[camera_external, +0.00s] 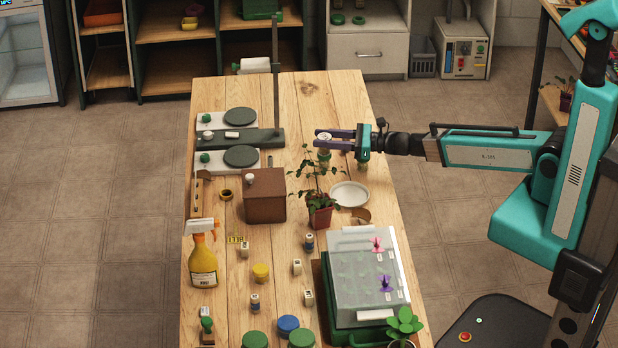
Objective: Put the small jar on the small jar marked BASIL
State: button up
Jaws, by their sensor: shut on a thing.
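My gripper (328,138) reaches in from the right over the far part of the wooden table, its dark fingers pointing left. It is shut on a small jar (324,137) with a pale round top, which shows between the fingertips. Directly below it in the picture is a greenish jar-like shape (324,158). I cannot tell whether this is the held jar's lower part or a separate jar beneath it, nor whether they touch. The BASIL marking cannot be read at this size. Fingers and plant leaves partly hide this area.
A leafy plant in a red pot (320,216) stands just in front of my gripper, beside a white plate (349,194). A brown box (265,196) and a burner unit with a tall post (276,90) stand to the left. The table's far end is clear.

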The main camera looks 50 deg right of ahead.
jog(key=shift+f, duration=0.15)
jog(key=o, duration=1.1)
jog(key=shift+r, duration=0.2)
jog(key=p+v, duration=0.7)
jog(key=v, duration=0.3)
jog(key=shift+r+p, duration=0.15)
jog(key=shift+p, duration=0.25)
jog(key=shift+p+v, duration=1)
